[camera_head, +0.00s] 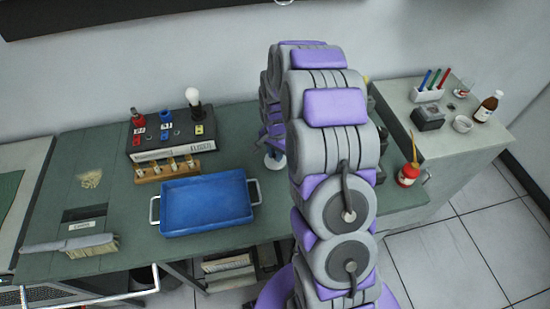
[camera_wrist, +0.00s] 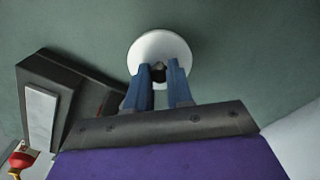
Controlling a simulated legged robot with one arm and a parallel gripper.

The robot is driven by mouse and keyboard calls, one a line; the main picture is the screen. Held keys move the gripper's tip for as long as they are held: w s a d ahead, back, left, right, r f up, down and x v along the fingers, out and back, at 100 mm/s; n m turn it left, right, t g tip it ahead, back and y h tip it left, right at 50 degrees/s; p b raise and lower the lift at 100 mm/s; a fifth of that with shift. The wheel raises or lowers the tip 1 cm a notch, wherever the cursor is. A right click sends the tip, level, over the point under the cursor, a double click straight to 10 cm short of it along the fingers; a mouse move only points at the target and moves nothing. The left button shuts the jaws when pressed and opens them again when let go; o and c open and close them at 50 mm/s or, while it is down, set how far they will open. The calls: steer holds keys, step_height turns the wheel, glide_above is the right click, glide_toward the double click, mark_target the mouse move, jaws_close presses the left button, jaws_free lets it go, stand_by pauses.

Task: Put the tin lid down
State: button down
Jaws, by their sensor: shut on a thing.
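The tin lid is a pale round disc (camera_wrist: 160,50) in the wrist view, with a dark knob-like part at its middle. My gripper (camera_wrist: 160,78) is shut on the lid at that middle part, its two blue fingers on either side. The green bench top (camera_wrist: 255,60) lies behind the lid; I cannot tell whether the lid touches it. In the head view a small white edge (camera_head: 275,161), likely the lid, shows left of my arm over the bench. My arm hides most of my gripper there.
A dark box (camera_wrist: 70,95) stands close left of my gripper in the wrist view. A blue tray (camera_head: 207,203), a switch box (camera_head: 170,136), a wooden rack (camera_head: 167,169) and a brush (camera_head: 85,245) are on the bench. A red pot (camera_head: 408,174) stands right of my arm.

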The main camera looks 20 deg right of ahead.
steer(key=shift+w+d+f, duration=0.1)
steer(key=shift+w, duration=0.35)
steer(key=shift+f+b, duration=0.4)
steer(key=shift+f, duration=1.35)
steer(key=c, duration=1)
jaws_free()
steer(key=shift+r, duration=0.1)
